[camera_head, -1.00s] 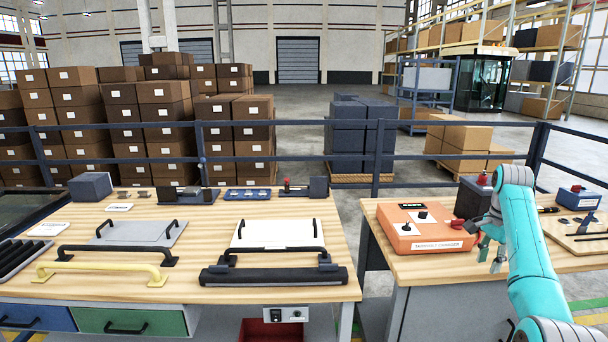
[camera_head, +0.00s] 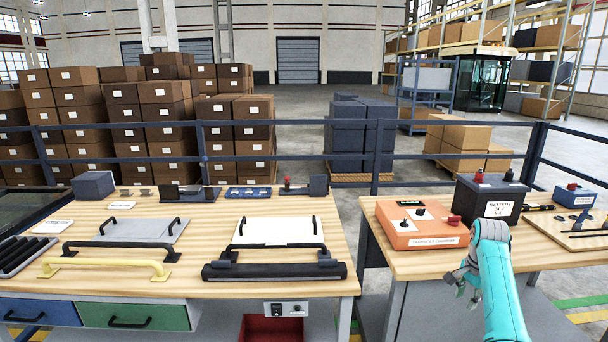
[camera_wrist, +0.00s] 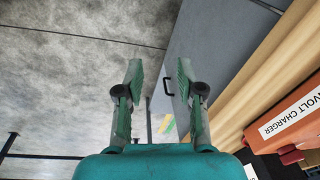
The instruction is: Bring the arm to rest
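My gripper (camera_head: 465,284) hangs in front of the right bench's front edge, below the charger, with the teal arm reaching in from the lower right. In the wrist view my gripper (camera_wrist: 157,75) is open, its two fingers apart with nothing between them. Beyond the fingers are the grey floor and the grey side of the bench. The fingers look clear of the bench, though the exact gap cannot be told.
The orange charger (camera_head: 413,240) and the black battery (camera_head: 461,200) stand on the right wooden bench (camera_head: 560,255). The charger also shows in the wrist view (camera_wrist: 290,125). The left bench (camera_head: 115,285) holds trays and handles. A blue railing (camera_head: 290,159) runs behind.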

